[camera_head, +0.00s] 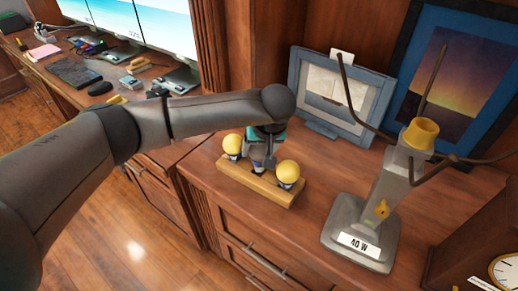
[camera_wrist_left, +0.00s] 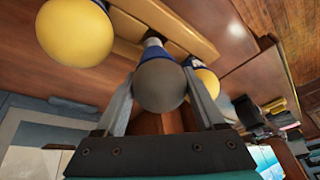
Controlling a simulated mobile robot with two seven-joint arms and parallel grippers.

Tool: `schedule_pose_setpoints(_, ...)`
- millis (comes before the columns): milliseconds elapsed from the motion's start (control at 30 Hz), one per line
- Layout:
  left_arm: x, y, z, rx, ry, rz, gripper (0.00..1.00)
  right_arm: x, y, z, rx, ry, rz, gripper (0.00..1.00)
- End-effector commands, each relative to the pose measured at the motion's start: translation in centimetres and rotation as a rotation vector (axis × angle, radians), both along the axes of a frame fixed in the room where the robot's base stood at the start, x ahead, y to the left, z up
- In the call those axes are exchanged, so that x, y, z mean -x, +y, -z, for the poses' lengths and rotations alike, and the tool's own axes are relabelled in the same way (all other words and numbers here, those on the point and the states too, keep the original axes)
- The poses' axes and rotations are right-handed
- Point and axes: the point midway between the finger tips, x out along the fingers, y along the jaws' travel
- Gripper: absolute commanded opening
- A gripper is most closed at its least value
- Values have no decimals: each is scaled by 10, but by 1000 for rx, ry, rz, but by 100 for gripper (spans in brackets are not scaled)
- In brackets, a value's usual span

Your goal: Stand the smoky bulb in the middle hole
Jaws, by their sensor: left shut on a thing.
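The smoky bulb (camera_wrist_left: 160,85) is grey with a dark blue and pale base. My left gripper (camera_head: 262,160) is shut on it, with one finger on each side of the glass in the left wrist view (camera_wrist_left: 160,100). The gripper is above the middle of a wooden holder (camera_head: 252,184), and the bulb's base points to the holder. Whether the base is inside the middle hole is hidden. A yellow bulb (camera_head: 232,144) stands at the holder's left end and another yellow bulb (camera_head: 288,172) at its right end. My right gripper is not in view.
A grey lamp-like stand (camera_head: 383,200) with a yellow socket, bent dark arms and a "40 W" label stands right of the holder. A framed picture (camera_head: 336,92) and a dark-framed picture (camera_head: 450,72) stand behind. The cabinet top in front of the stand is clear.

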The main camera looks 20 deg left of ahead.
Motion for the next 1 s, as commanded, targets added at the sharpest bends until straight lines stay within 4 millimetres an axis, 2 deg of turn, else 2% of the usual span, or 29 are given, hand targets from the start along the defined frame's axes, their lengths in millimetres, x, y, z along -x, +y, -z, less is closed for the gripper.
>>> schedule_pose_setpoints(1000, 0, 0, 23, 0, 0, 0, 42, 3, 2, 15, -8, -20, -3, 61)
